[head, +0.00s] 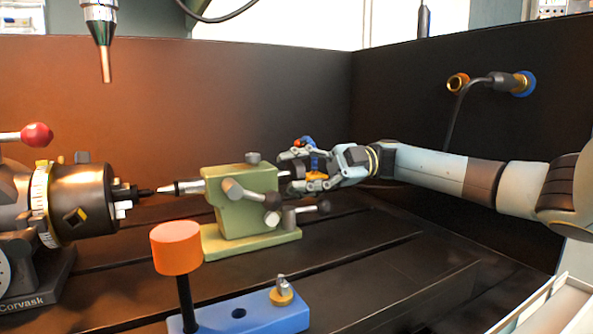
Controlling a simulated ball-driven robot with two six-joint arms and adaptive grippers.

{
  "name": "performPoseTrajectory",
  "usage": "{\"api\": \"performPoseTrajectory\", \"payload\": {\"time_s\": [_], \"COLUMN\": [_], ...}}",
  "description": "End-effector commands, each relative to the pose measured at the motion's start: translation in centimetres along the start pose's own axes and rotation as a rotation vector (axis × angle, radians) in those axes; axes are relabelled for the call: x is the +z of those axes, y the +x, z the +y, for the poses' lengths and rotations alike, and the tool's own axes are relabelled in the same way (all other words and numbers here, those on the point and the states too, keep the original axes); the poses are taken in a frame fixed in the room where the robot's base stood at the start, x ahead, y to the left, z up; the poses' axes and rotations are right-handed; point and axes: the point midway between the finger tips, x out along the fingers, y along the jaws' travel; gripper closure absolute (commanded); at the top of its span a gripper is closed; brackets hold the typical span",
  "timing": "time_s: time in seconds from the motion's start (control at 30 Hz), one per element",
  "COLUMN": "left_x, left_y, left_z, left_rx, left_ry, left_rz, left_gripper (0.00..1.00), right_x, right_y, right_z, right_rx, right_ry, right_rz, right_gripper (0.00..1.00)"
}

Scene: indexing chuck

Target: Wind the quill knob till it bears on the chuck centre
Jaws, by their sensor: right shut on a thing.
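The green tailstock (242,205) stands on the slotted table at the middle. Its pale quill (183,187) points left, tip level with the dark pointed centre (146,192) in front of the chuck (85,198). The tips look very close; I cannot tell whether they touch. The quill knob (287,172) is at the tailstock's right end, mostly hidden by my right gripper (296,171). That gripper comes in from the right and is shut on the knob. My left gripper is not in view.
An orange-capped post (176,248) rises from a blue block (238,314) in front of the tailstock. A red-knobbed lever (36,135) is at the left. Clamp levers (272,210) stick out of the tailstock. A spindle (102,35) hangs above. A white tray (553,308) lies front right.

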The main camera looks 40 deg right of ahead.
Motion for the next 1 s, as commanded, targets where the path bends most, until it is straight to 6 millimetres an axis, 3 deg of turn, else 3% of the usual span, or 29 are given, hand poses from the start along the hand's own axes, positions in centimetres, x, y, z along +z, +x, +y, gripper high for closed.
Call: {"api": "performPoseTrajectory", "payload": {"time_s": [0.3,0.8,0.83,1.0], "left_x": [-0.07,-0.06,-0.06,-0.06], "left_y": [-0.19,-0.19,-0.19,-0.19], "left_z": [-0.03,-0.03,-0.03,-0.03], "left_rx": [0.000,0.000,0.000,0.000], "left_ry": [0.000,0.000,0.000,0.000], "left_rz": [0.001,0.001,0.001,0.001], "left_gripper": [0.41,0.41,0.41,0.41], "right_x": [0.07,0.08,0.08,0.05], "right_y": [-0.05,-0.05,-0.05,-0.03], "right_z": [0.08,0.02,0.02,0.01], "right_rx": [0.002,0.001,0.001,0.001], "right_ry": [0.105,0.122,0.122,0.121], "right_rz": [-0.003,-0.003,-0.003,-0.002], "right_gripper": [0.91,0.91,0.56,0.34]}}
